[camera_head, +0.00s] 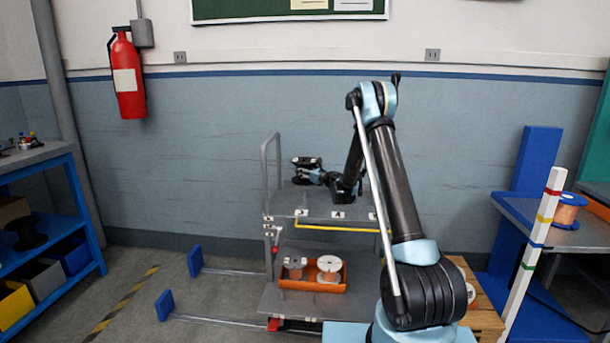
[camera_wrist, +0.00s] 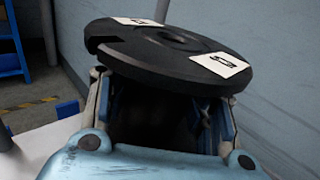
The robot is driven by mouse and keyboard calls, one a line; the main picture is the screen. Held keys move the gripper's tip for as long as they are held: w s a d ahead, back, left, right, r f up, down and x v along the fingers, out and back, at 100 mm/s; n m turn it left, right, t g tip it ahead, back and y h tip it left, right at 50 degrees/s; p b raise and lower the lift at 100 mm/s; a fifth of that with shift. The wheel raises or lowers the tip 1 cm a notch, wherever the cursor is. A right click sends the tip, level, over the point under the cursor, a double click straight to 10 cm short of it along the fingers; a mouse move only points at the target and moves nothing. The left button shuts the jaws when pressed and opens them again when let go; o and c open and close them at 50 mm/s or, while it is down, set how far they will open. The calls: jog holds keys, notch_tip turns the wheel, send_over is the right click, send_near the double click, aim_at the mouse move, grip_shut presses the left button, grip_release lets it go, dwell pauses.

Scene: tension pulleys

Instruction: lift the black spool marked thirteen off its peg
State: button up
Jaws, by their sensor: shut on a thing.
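The black spool (camera_head: 307,161) is at my gripper (camera_head: 314,175), above the left part of the grey cart's top shelf (camera_head: 318,205). In the wrist view, the spool's round black flange (camera_wrist: 165,50) fills the top and bears white labels with dark print too small to read. My gripper (camera_wrist: 165,100) has its fingers on both sides below this flange, shut on the spool. The spool's core and lower side are hidden in the wrist view. I see no peg, so I cannot tell how the spool stands to it.
The cart's upright rail (camera_head: 265,170) stands close left of the spool. A blue shelf rack (camera_head: 80,215) is at left; a striped post (camera_head: 535,240) and a workbench are at right.

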jog(key=shift+r, duration=1.1)
notch_tip(320, 180, up, 4)
dwell(0.4)
jog(key=shift+d, duration=0.1)
